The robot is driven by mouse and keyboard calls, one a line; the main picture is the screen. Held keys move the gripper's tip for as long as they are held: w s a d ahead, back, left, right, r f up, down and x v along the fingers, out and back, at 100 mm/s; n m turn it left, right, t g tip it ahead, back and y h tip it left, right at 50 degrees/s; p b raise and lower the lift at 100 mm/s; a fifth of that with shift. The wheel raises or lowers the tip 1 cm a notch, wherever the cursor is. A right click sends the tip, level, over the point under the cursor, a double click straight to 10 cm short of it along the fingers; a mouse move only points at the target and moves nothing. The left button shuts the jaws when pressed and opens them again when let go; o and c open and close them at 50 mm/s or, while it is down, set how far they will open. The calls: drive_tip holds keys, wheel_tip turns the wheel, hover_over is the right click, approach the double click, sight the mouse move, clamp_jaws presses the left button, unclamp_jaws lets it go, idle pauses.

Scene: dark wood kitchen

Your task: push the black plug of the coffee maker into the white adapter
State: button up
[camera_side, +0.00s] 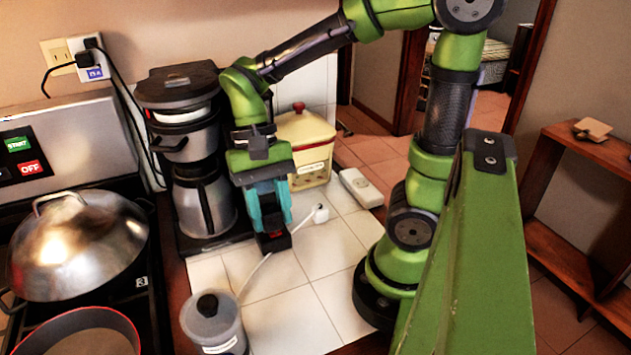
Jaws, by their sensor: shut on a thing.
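My gripper (271,232) points down over the tiled counter in front of the coffee maker (203,200). Its teal fingers are shut on a small dark block with red on it (273,242); I cannot tell what this block is. A white adapter (84,66) with a blue label sits at the wall outlet, at the upper left, well away from my gripper. Black plugs (86,60) show at its front and top, with black cables hanging from them; how deep they sit is too small to tell. One cable runs down beside the coffee maker.
A white block (361,187), a yellow canister (307,145) and a lidded clear jar (214,326) stand on the counter. A stove with a domed lid (77,240) is at left.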

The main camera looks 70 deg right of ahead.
drive_tip(key=shift+r, duration=0.4)
